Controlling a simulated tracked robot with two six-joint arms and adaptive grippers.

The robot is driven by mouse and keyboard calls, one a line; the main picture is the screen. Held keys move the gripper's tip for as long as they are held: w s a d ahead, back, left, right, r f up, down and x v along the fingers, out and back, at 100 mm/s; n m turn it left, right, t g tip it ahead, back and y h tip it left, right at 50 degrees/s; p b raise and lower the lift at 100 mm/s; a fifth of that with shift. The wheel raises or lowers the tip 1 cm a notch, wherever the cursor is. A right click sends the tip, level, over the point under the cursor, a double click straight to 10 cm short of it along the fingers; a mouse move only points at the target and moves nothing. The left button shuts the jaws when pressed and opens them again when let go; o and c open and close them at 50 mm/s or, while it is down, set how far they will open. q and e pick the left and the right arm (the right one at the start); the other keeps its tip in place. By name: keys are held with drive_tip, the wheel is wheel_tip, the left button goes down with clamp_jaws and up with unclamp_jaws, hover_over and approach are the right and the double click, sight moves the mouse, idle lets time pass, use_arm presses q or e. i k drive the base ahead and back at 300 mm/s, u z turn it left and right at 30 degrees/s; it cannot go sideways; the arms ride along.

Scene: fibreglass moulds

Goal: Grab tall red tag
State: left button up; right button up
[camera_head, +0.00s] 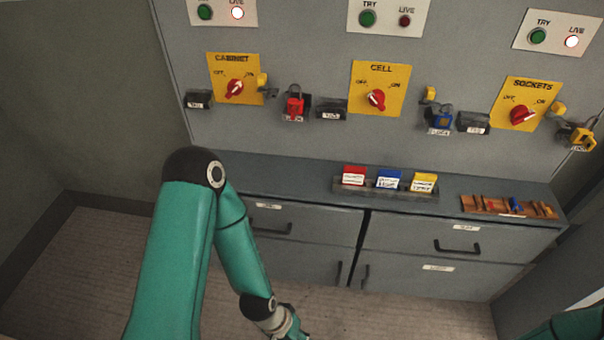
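A red tag (354,175) with a white label stands upright in a dark rack on the grey counter, at the left end of a row. A blue tag (389,180) and a yellow tag (424,182) stand to its right. My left gripper (297,334) is at the bottom edge, low in front of the drawers and well apart from the tags. Its fingers are mostly cut off, so its opening cannot be told. Of my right arm only a teal part shows in the bottom right corner; its gripper is out of view.
The dark rack (348,189) sits on the counter (290,176). A wooden tray (475,207) of small items lies to its right. A red padlock (295,105), a blue padlock (441,120) and yellow switch panels are on the wall. The counter left of the rack is clear.

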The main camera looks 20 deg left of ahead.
sight(352, 175)
drive_tip(key=u, duration=0.85)
drive_tip(key=i, duration=0.95)
drive_tip(key=z, duration=0.05)
drive_tip(key=k, duration=0.7)
drive_tip(key=u, duration=0.25)
drive_tip(key=i, duration=0.8)
drive_tip(key=z, duration=0.1)
